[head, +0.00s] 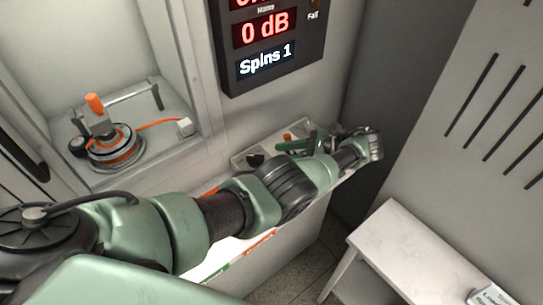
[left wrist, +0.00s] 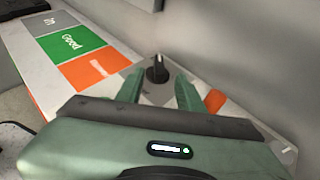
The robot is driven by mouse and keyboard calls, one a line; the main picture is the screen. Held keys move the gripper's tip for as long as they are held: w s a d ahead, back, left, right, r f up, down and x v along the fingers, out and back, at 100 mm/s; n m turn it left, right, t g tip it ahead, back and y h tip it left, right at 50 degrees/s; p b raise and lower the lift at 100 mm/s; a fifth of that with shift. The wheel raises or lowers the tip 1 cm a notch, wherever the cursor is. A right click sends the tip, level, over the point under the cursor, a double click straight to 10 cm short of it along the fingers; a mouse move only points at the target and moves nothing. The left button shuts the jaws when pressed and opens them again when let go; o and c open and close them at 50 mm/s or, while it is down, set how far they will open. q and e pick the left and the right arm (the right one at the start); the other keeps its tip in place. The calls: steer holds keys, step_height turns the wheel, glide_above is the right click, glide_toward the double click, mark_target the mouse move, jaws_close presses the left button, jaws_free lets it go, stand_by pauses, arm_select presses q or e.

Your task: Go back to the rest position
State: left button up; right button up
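My left arm reaches across the head view from the lower left. Its gripper (head: 285,146) is above the control panel (head: 242,161), fingers pointing left. In the left wrist view the two green fingers of this gripper (left wrist: 159,76) are apart, with nothing held between them. A black knob (left wrist: 157,70) shows between and beyond the fingertips; it also shows in the head view (head: 255,160), left of the fingers. Whether a finger touches it, I cannot tell. My right gripper is not in view.
A hub motor (head: 113,150) with an orange-tipped part sits in the wall alcove at left. A display (head: 265,45) reads "0 dB" and "Spins 1". Orange and green "Good" fields (left wrist: 72,42) mark the bench. A white table (head: 400,250) stands at lower right.

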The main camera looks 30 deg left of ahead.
arm_select(q)
steer(key=shift+d, duration=0.2)
steer(key=shift+r, duration=0.15)
